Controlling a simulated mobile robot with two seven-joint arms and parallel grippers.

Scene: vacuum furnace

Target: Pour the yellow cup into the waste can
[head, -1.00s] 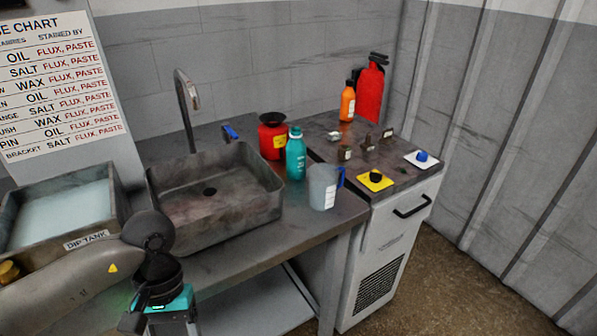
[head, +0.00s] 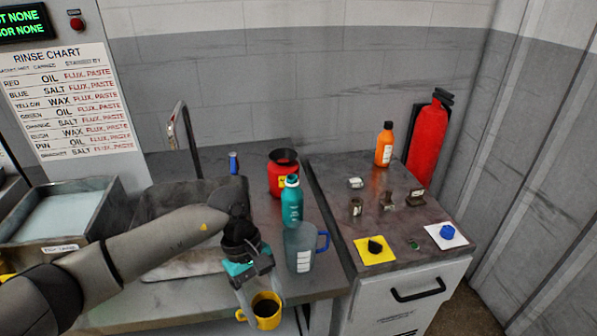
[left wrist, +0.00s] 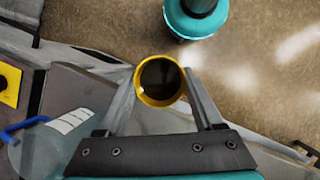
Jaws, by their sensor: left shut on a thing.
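My left gripper (head: 258,299) is shut on the yellow cup (head: 266,322) and holds it upright in front of the bench's front edge. In the left wrist view the cup (left wrist: 147,99) sits between the two fingers of the gripper (left wrist: 162,98), with dark contents showing inside. A red can with a black funnel-like top (head: 277,180), which looks like the waste can, stands at the back of the bench, right of the sink. The teal bottle partly covers it. My right gripper is not in view.
A teal bottle (head: 292,206) and a clear jug with a blue handle (head: 299,248) stand between the cup and the red can. The sink (head: 165,205) is behind my arm. The cabinet top (head: 335,185) holds several small parts and an orange bottle (head: 384,147).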

